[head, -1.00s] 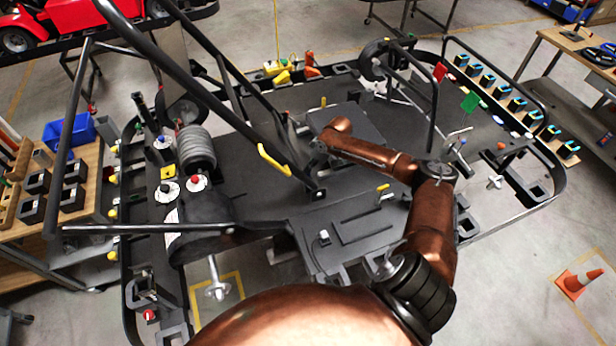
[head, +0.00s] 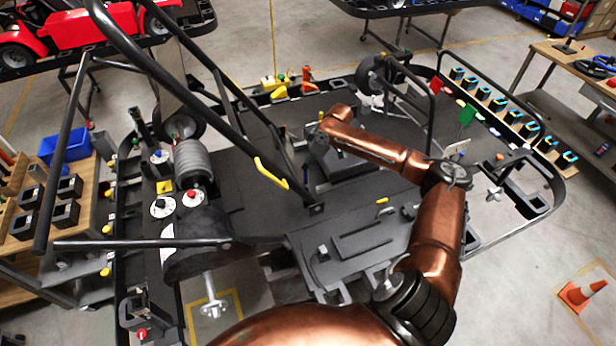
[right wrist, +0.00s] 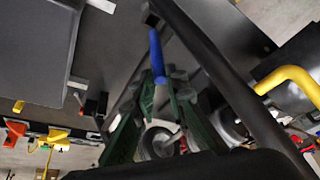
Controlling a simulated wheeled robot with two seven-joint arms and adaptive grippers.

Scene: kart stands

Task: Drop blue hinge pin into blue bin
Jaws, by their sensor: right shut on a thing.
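The blue hinge pin (right wrist: 156,50) shows in the right wrist view as a slim blue rod. My right gripper (right wrist: 160,92) is shut on its near end, and the pin sticks out beyond the fingers. In the head view the right gripper (head: 318,147) is above the kart's middle, beside a black frame bar, and partly hidden by its own wrist. The pin cannot be made out there. A blue bin (head: 68,147) stands at the far left on a wooden bench, well away from the right gripper. My left gripper is not in view.
Black frame bars (head: 190,90) rise between the right gripper and the bin. A yellow handle (head: 270,173) sits on one bar. Black blocks (head: 65,188) stand on the bench (head: 88,215). An orange cone (head: 583,291) stands on the floor at right.

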